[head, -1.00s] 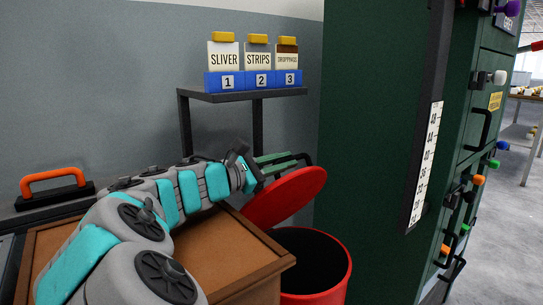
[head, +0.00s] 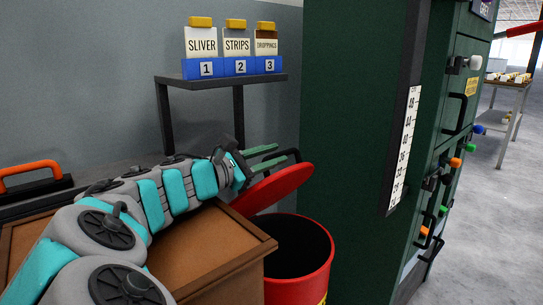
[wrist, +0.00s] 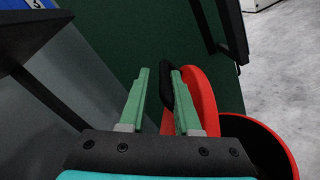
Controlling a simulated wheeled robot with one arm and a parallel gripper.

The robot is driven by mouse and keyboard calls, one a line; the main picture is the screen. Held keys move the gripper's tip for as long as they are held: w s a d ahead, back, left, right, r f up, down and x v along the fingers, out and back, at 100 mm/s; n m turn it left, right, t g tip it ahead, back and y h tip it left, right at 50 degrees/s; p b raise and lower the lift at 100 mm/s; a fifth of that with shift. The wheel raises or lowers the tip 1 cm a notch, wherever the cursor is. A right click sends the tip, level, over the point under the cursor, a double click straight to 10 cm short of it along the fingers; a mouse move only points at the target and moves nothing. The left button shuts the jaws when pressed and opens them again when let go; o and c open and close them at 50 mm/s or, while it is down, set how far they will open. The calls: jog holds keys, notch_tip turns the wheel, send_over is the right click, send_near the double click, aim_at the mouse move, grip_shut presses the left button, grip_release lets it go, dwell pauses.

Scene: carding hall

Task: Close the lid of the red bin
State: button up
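The red bin (head: 322,283) stands open at the brown box's right, with a dark inside. Its round red lid (head: 272,190) is raised and tilted at the back left of the opening. In the wrist view the lid (wrist: 204,100) shows edge-on beside the bin's rim (wrist: 284,150). My gripper (head: 283,152) is at the lid's upper side, its green fingers apart. In the wrist view a black handle (wrist: 167,84) lies between the fingers of my gripper (wrist: 159,72), close to the right finger, with a gap to the left one. I cannot tell if they touch.
A tall dark green machine (head: 350,130) stands close at the right of the bin. A brown box (head: 225,262) lies under my arm. A dark shelf (head: 222,84) with several labelled containers is behind. Open floor (head: 490,190) is at the far right.

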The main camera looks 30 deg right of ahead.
jog(key=a, duration=0.2)
jog(key=s+a, duration=0.1)
jog(key=a, duration=0.4)
jog(key=shift+s+a, duration=0.25)
jog(key=shift+a, duration=0.1)
jog(key=shift+d, duration=0.1)
